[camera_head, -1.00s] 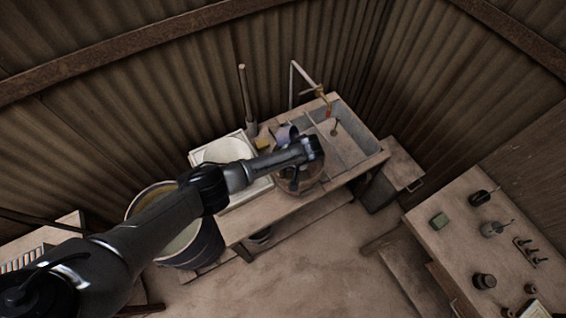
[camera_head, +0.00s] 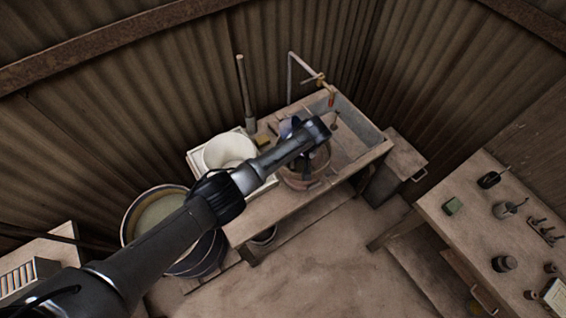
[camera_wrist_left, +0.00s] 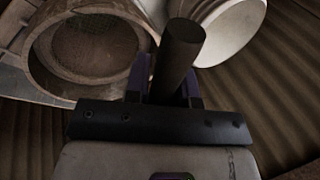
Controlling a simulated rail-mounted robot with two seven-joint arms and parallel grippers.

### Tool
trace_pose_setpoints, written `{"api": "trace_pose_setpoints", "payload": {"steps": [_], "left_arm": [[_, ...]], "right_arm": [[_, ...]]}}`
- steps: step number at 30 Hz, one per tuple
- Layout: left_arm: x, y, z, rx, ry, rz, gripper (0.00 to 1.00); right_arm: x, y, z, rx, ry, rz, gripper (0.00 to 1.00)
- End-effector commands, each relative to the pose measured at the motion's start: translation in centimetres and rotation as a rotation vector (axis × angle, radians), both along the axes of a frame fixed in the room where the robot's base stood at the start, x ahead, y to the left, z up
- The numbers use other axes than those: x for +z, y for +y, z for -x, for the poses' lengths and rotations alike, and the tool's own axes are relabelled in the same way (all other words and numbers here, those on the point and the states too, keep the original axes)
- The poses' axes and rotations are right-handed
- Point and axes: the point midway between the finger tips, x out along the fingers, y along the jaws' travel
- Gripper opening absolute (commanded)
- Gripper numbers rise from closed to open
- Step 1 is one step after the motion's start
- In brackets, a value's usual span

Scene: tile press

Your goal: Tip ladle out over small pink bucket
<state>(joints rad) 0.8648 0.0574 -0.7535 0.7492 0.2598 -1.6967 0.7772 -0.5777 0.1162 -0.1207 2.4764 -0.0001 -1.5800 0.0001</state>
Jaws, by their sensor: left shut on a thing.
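My left gripper (camera_wrist_left: 165,92) is shut on the dark round handle of the ladle (camera_wrist_left: 180,55) in the left wrist view. The ladle's bowl is not clearly seen. In the head view my left gripper (camera_head: 304,160) is over a small brownish-pink bucket (camera_head: 318,178) on the bench and hides part of it. A round vessel with a grainy inside, seemingly this bucket (camera_wrist_left: 85,50), shows left of the handle in the wrist view. I cannot tell whether the ladle holds anything. My right gripper is not in view.
A white round vessel (camera_head: 228,152) stands on a pale tray left of the bucket. A large drum (camera_head: 206,262) stands on the floor at the left. A tap (camera_head: 318,79) and a stone trough (camera_head: 362,122) are at the back right. A tool table (camera_head: 460,215) stands right.

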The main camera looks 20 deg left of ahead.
Motion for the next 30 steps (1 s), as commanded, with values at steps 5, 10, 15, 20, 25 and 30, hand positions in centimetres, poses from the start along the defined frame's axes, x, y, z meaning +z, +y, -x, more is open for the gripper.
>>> {"api": "trace_pose_setpoints", "payload": {"steps": [5, 10, 15, 20, 25, 30], "left_arm": [[0.1, 0.6, -0.2, -0.074, -0.022, 0.055, 0.0], [-0.7, 0.9, -0.2, -0.083, -0.058, 0.187, 0.0], [-2.0, 1.0, -0.1, -0.081, -0.112, 0.386, 0.0], [-2.5, 0.9, -0.2, -0.081, -0.148, 0.52, 0.0], [-2.9, 0.7, -0.2, -0.078, -0.18, 0.632, 0.0], [-3.4, 0.6, -0.2, -0.077, -0.205, 0.728, 0.0]], "right_arm": [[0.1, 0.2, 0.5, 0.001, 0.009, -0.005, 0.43], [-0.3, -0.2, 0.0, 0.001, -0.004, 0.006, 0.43], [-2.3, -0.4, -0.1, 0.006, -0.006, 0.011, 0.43], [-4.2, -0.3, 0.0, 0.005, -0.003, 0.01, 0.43], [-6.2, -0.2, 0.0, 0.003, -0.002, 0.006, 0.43], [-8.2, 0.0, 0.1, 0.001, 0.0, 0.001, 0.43]]}}
